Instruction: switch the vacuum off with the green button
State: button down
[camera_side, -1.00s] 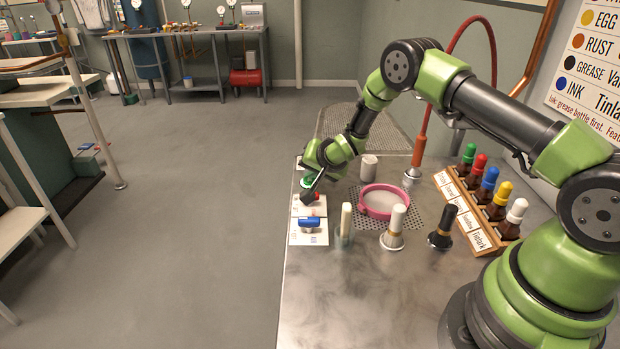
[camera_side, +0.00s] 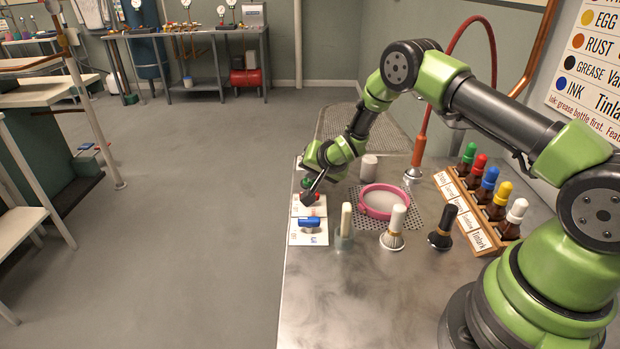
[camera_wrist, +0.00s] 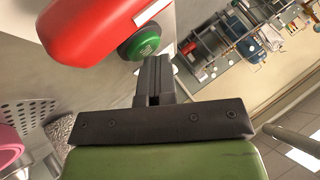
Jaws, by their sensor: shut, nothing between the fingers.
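In the side view my gripper (camera_side: 310,199) points down at the switch plates on the left edge of the metal table. The green and red parts there are small and partly hidden by my gripper.
A blue-handled valve (camera_side: 309,222) sits on a white plate in front. A glass holder with a pale stick (camera_side: 345,222), a pink-rimmed sieve (camera_side: 383,201), two brushes and a rack of dropper bottles (camera_side: 480,205) stand to the right. The front of the table is clear.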

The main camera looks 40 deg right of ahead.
jog(key=shift+r, duration=3.05)
jog(key=shift+r, duration=0.15)
jog(key=s+a+r+n, duration=0.1)
jog(key=s+a+r, duration=0.2)
jog(key=s+r, duration=0.5)
jog(key=s+a+r+n, duration=0.2)
jog(key=s+a+r, duration=0.1)
jog(key=r, duration=0.9)
jog(key=s+a+r+n+g+y, duration=0.1)
jog(key=s+a, duration=0.2)
jog(key=s, duration=0.7)
jog(key=s+a+r+n+y, duration=0.2)
jog(key=s, duration=0.9)
jog(key=shift+a+n+g, duration=0.3)
jog(key=shift+a+g, duration=0.1)
jog(key=shift+r, duration=0.1)
